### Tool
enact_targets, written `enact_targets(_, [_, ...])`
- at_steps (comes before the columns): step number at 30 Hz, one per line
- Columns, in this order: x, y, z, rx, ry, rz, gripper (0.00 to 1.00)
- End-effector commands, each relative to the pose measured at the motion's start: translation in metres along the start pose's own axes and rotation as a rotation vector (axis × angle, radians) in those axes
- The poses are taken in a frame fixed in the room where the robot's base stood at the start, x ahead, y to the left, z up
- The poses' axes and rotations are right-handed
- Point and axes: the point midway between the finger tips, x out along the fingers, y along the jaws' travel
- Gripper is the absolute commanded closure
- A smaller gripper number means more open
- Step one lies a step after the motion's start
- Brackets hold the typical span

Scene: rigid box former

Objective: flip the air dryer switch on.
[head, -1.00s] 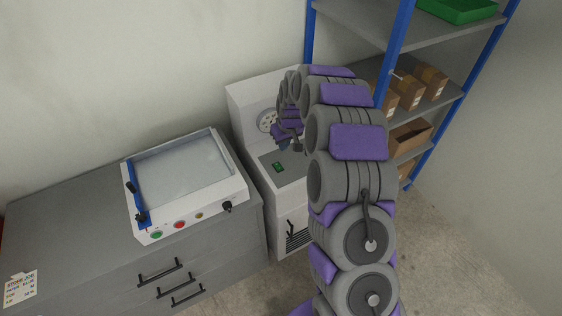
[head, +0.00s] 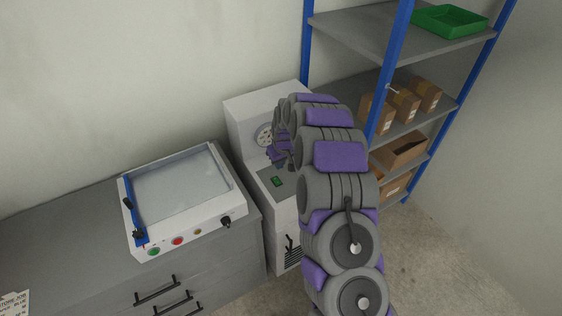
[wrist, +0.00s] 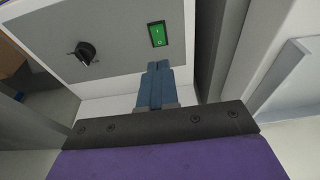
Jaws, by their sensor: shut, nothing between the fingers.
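The air dryer (head: 262,112) is a white cabinet with a grey top panel and a round dial or vent on its upright back, beside the shelf. Its green switch (head: 277,181) sits on the grey panel. In the wrist view the green rocker switch (wrist: 157,34) stands upright in a dark frame, with a black knob (wrist: 85,52) to its left. My gripper (wrist: 156,66) has blue fingers closed together with nothing between them. The fingertips show just below the switch; I cannot tell whether they touch the panel.
A grey drawer cabinet (head: 60,245) on the left carries a white framed machine (head: 235,212) with coloured buttons. A blue and grey shelf (head: 350,35) on the right holds cardboard boxes (head: 403,103) and a green tray (head: 449,20). Bare floor (head: 430,270) lies at lower right.

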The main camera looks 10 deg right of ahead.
Motion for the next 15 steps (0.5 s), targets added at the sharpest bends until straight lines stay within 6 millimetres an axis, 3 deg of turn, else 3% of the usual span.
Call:
enact_targets(6, [0.045,0.0,0.002,0.0,-0.004,-0.002,1.0])
enact_targets(15, [0.094,0.0,0.011,0.001,0.0,-0.001,1.0])
